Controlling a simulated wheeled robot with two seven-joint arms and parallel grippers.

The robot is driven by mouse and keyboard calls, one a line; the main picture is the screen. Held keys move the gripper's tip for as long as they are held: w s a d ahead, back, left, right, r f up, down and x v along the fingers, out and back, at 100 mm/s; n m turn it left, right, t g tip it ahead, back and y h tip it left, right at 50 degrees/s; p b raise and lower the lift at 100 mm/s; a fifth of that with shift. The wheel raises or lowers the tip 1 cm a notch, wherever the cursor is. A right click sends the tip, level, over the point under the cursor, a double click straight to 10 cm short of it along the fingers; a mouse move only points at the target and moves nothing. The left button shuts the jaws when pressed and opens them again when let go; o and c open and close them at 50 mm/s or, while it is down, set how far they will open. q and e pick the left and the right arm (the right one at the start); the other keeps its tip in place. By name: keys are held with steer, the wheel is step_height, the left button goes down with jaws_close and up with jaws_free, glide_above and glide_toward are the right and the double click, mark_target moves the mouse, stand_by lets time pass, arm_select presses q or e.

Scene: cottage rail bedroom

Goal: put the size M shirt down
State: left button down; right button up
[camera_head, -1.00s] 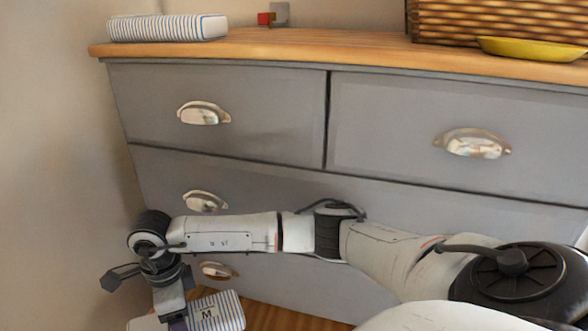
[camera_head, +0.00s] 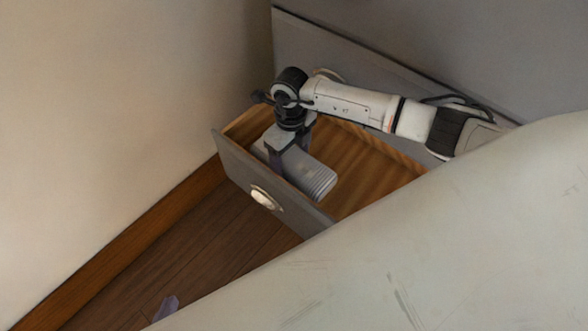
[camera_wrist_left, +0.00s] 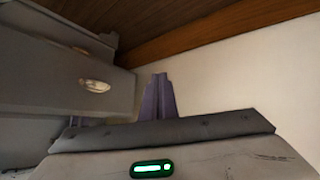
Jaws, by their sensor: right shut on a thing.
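The size M shirt (camera_head: 318,181) is a folded, pale striped bundle inside the outline of the open drawer (camera_head: 232,160). My right gripper (camera_head: 288,160) points down and is shut on the shirt. I cannot tell whether the shirt touches the drawer's bottom. The M label does not show now. My left gripper (camera_head: 166,307) shows only as purple fingertips low in the head view, over the floor. In the left wrist view its purple fingers (camera_wrist_left: 157,98) stand together, shut and empty.
The drawer front has a metal cup handle (camera_head: 263,198). Bare wooden drawer bottom (camera_head: 365,170) shows right of the shirt. The grey dresser (camera_head: 310,45) stands behind, and a pale wall (camera_head: 100,110) with wooden skirting (camera_head: 130,245) is at left. Floor (camera_head: 190,250) is clear.

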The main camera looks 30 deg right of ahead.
step_height(320, 180, down, 6)
steer(key=b, duration=0.3)
steer(key=shift+r, duration=0.25)
steer(key=shift+f+b, duration=0.35)
steer(key=shift+b, duration=0.05)
step_height(320, 180, down, 4)
steer(key=b, duration=0.3)
steer(key=shift+r, duration=0.2)
steer(key=shift+f, duration=0.2)
arm_select(q)
steer(key=w+d+f+m+g+h, duration=0.1)
steer(key=d+f+g, duration=0.1)
steer(key=d+f, duration=0.2)
steer(key=shift+w+f+m+g, duration=0.3)
steer(key=shift+w+f, duration=0.05)
steer(key=shift+f, duration=0.15)
arm_select(e)
steer(key=shift+r, duration=0.1)
